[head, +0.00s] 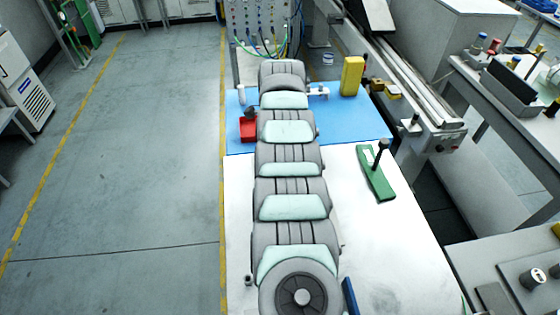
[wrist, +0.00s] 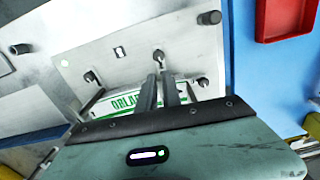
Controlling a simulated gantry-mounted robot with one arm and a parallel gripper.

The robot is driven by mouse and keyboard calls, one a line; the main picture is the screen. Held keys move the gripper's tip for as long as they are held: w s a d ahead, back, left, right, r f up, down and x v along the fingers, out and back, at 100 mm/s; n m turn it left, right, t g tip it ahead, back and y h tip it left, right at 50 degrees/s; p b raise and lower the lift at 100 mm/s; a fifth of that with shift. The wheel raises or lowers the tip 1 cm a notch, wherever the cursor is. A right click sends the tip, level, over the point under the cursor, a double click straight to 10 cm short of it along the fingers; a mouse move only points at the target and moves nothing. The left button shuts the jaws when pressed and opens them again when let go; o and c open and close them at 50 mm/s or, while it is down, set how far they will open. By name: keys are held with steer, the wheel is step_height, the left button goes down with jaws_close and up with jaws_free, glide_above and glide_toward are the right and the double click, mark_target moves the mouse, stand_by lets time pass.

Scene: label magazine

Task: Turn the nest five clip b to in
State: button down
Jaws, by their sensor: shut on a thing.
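In the wrist view, a pale metal plate (wrist: 125,40) holds a white label with green lettering (wrist: 125,100). Small dark clips stand around the label, one at its left (wrist: 91,77) and one at its right (wrist: 203,82). My gripper (wrist: 160,72) is shut on a small dark clip (wrist: 158,56) at the label's upper edge. The fingers partly cover the label and hide where they meet the clip. I cannot read which clip letter or nest this is. In the head view my own arm hides the gripper and the plate.
A red tray (wrist: 284,18) lies on the blue mat (wrist: 243,75), right of the plate; it also shows in the head view (head: 248,130). A yellow block (head: 352,76) and a green piece with a dark post (head: 372,178) stand right of my arm. The white tabletop (head: 375,250) has free room.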

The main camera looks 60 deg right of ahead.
stand_by(0.4)
steer(key=c, duration=1.5)
jaws_free()
step_height(320, 180, up, 11)
steer(key=shift+f+p, duration=0.15)
steer(key=shift+p, duration=0.3)
